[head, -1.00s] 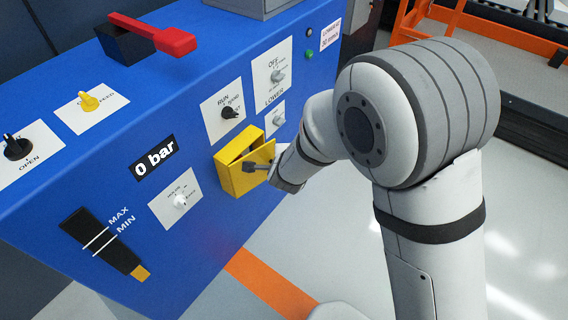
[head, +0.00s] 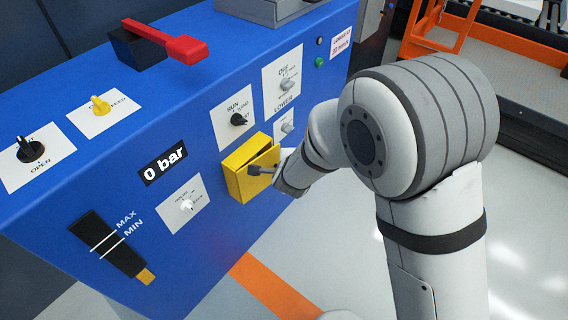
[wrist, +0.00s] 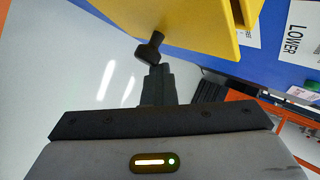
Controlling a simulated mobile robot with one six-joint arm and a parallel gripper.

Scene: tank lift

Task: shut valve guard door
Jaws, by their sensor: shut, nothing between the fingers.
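The valve guard is a yellow box (head: 237,181) on the front of the blue cabinet. Its yellow door (head: 265,178) stands slightly ajar, with a narrow dark wedge at the top. The door shows as a yellow panel at the top of the wrist view (wrist: 190,25). A black knob (wrist: 150,47) sticks out from the door. My gripper (wrist: 158,75) is shut and empty, its fingertips right by the knob. I cannot tell whether they touch it. In the head view my gripper (head: 277,171) is at the door's right side, partly hiding it.
The blue cabinet (head: 110,190) carries several dials, a 0 bar display (head: 163,161) and a red lever (head: 168,40) on top. Dials sit close above and beside the guard. Open floor (head: 345,240) lies to the right. An orange frame (head: 440,40) stands behind.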

